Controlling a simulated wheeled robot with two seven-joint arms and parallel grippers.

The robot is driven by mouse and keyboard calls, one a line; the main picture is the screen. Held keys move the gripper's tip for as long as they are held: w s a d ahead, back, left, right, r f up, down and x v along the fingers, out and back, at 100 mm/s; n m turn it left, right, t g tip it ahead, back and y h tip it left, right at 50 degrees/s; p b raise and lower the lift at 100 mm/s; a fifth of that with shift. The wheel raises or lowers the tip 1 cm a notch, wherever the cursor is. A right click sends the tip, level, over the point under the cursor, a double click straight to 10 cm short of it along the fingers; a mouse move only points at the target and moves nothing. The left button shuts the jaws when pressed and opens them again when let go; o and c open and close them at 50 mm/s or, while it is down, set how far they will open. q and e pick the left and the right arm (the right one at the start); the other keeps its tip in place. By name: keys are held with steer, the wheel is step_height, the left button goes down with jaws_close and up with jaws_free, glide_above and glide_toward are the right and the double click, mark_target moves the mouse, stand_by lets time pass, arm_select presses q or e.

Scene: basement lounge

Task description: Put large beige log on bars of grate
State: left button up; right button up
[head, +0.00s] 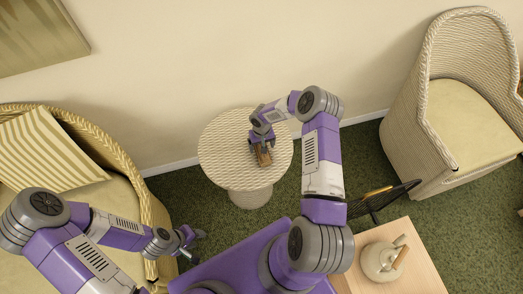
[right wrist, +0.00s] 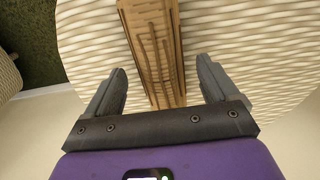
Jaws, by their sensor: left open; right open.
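The large beige log (head: 264,158) lies on a round woven white table (head: 222,150). In the right wrist view the log (right wrist: 152,45) is brown-beige with long grooves and runs away from me. My left gripper (head: 190,243) is open and empty, low over the carpet by the sofa. A dark thing with thin bars (head: 388,198) may be the grate; I cannot tell.
A wicker sofa (head: 130,175) with a striped cushion is at left, a wicker armchair (head: 455,120) at right. A pale wooden table (head: 405,275) with a kettle (head: 382,262) is at lower right. Green carpet is free around the round table.

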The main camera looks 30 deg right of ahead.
step_height(320, 180, down, 2)
steer(key=shift+f, duration=0.25)
steer(key=shift+r, duration=0.1)
steer(key=c, duration=1.4)
